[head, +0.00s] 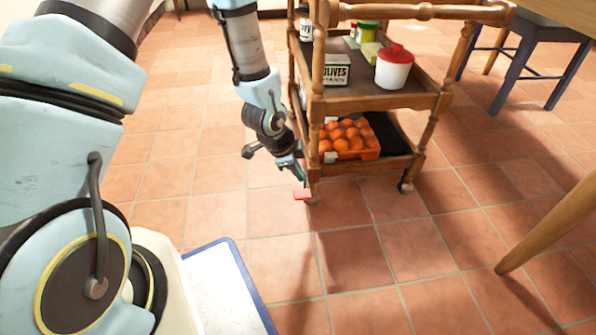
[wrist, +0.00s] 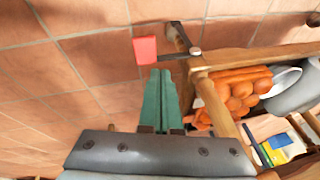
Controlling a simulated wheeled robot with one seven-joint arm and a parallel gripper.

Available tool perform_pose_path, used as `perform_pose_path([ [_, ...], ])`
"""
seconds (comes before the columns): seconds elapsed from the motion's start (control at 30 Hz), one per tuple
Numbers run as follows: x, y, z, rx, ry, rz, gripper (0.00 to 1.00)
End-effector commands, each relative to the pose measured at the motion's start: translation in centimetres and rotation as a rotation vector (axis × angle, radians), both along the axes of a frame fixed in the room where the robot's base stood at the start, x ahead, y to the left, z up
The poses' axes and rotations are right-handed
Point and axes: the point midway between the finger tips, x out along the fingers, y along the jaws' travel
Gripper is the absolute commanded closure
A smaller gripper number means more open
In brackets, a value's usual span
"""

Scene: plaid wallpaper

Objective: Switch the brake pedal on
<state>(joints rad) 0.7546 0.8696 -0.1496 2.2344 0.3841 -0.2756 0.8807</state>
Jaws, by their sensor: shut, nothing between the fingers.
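The brake pedal is a small red tab (head: 302,194) low on the near left leg of the wooden cart, beside its caster. It also shows in the wrist view (wrist: 145,50), just beyond my fingertips. My gripper (head: 299,177) has green fingers pressed together with nothing between them. In the wrist view the fingertips (wrist: 161,72) point toward the red tab, slightly to its right. A small gap seems to lie between tips and tab; I cannot tell the exact distance.
The wooden cart (head: 428,103) holds an orange crate (head: 370,150) of oranges below, with an olives box (head: 337,70) and a red-lidded white tub (head: 394,68) above. A blue-framed stool (head: 517,60) and a wooden leg (head: 548,232) stand right. The tiled floor in front is clear.

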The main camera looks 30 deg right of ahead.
Motion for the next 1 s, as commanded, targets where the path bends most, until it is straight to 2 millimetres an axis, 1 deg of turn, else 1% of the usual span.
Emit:
perform_pose_path([
  [0.27,-0.4,0.3,-0.8,0.001,0.001,0.003,1.00],
  [0.6,-2.1,1.0,-3.1,0.004,0.004,0.003,1.00],
  [0.8,-2.6,1.2,-4.3,0.003,0.003,0.003,1.00],
  [1.0,-2.8,1.2,-4.9,0.002,0.002,0.002,1.00],
])
